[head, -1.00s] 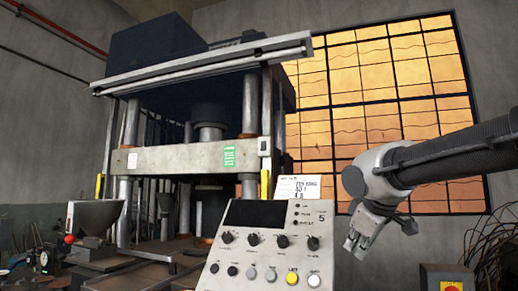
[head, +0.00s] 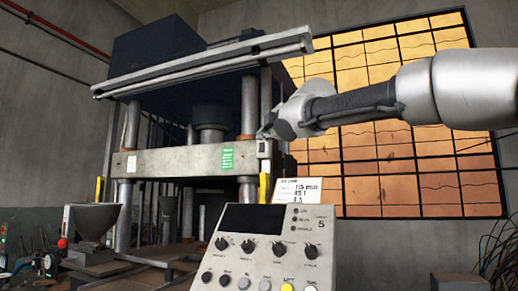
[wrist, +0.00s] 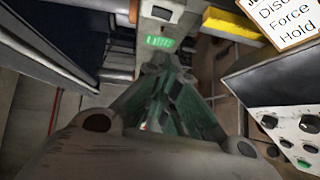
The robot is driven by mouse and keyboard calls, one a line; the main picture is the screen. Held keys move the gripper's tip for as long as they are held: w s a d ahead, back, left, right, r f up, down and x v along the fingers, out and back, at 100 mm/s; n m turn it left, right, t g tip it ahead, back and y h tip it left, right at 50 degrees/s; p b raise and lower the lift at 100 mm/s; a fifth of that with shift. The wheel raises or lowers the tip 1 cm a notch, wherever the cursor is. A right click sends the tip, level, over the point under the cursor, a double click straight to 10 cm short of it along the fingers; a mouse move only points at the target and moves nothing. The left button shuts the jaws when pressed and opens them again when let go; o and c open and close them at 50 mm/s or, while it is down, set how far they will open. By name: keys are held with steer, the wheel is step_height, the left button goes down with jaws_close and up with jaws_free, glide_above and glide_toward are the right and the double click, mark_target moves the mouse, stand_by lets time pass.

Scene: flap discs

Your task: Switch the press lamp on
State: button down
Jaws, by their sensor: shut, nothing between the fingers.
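The press lamp looks to be the long pale bar (head: 205,65) across the upper front of the press; I see no glow from it. A small grey box (head: 264,149), perhaps its switch, sits on the press's right upright. A similar box shows at the top of the wrist view (wrist: 162,11). My gripper (head: 263,134) is at the upright, just above that box in the head view, with its fingers mostly hidden there. In the wrist view my gripper (wrist: 165,62) is shut and empty, its tips just below a green label (wrist: 158,42). I cannot tell whether it touches anything.
The control console (head: 268,250) with knobs and buttons stands below my gripper, with a white card (head: 303,190) behind it. A yellow bar (wrist: 232,24) is close on the right in the wrist view. A hopper (head: 95,220) stands at the left.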

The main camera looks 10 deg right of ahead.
glide_toward(259, 149)
steer(key=w+a, duration=0.2)
steer(key=a, duration=0.3)
steer(key=shift+w+d+f, duration=0.2)
steer(key=shift+w+d, duration=0.2)
steer(key=shift+w, duration=0.2)
steer(key=shift+w+d+f, duration=0.2)
steer(key=shift+w+d, duration=0.25)
steer(key=shift+w, duration=0.15)
steer(key=shift+w+d+f, duration=0.25)
steer(key=shift+w+d, duration=0.15)
steer(key=shift+w, duration=0.2)
steer(key=shift+w+d+f, duration=0.15)
steer(key=shift+w+f, duration=0.05)
steer(key=shift+w, duration=0.05)
